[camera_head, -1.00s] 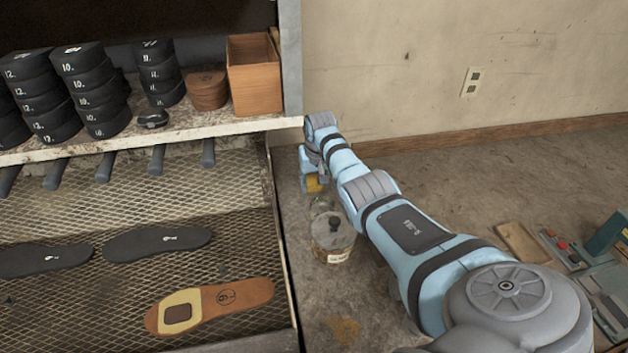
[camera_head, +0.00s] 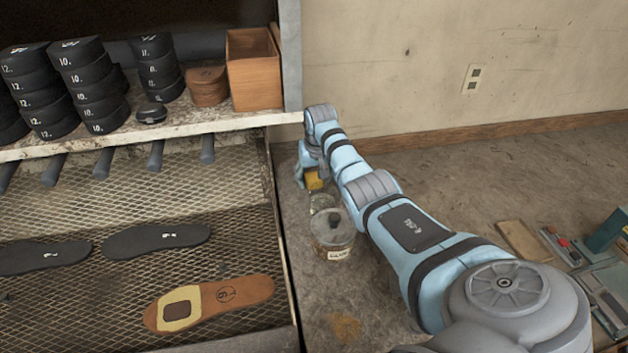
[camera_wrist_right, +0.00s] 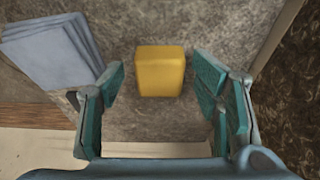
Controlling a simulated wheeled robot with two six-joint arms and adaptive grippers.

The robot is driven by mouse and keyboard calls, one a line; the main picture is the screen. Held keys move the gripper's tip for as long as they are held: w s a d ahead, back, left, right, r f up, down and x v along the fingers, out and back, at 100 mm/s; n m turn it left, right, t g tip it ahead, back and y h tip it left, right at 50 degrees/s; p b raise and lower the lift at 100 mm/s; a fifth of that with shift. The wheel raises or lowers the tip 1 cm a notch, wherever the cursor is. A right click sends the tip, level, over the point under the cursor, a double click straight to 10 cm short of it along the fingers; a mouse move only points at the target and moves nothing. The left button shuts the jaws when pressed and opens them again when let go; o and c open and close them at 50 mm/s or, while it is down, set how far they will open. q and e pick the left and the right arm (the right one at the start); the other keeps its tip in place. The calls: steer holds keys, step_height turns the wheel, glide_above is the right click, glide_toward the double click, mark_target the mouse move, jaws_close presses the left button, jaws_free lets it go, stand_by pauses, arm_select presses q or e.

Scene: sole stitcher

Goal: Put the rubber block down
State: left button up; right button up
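The rubber block, apparently the yellow block (camera_wrist_right: 161,71), rests on the grey surface in the right wrist view. My right gripper (camera_wrist_right: 158,100) is open, with teal finger pads on either side of the block and visible gaps to both. In the head view the yellow block (camera_head: 313,180) shows partly below my right wrist, beside the rack. The right fingertips are mostly hidden there by the arm. My left gripper is not in view.
A labelled jar (camera_head: 333,237) and a smaller glass (camera_head: 322,203) stand close to my right arm. The mesh rack (camera_head: 240,250) holds soles. Blue sheets (camera_wrist_right: 50,45) lie left of the block in the wrist view. The shelf (camera_head: 230,122) overhangs nearby.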

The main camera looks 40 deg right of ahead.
mark_target(313, 182)
steer(key=v, duration=0.6)
steer(key=shift+w+r, duration=0.1)
steer(key=shift+w, duration=0.3)
steer(key=shift+s+a+r, duration=0.15)
steer(key=shift+a+r, duration=0.05)
steer(key=shift+r, duration=0.25)
steer(key=shift+d, duration=0.1)
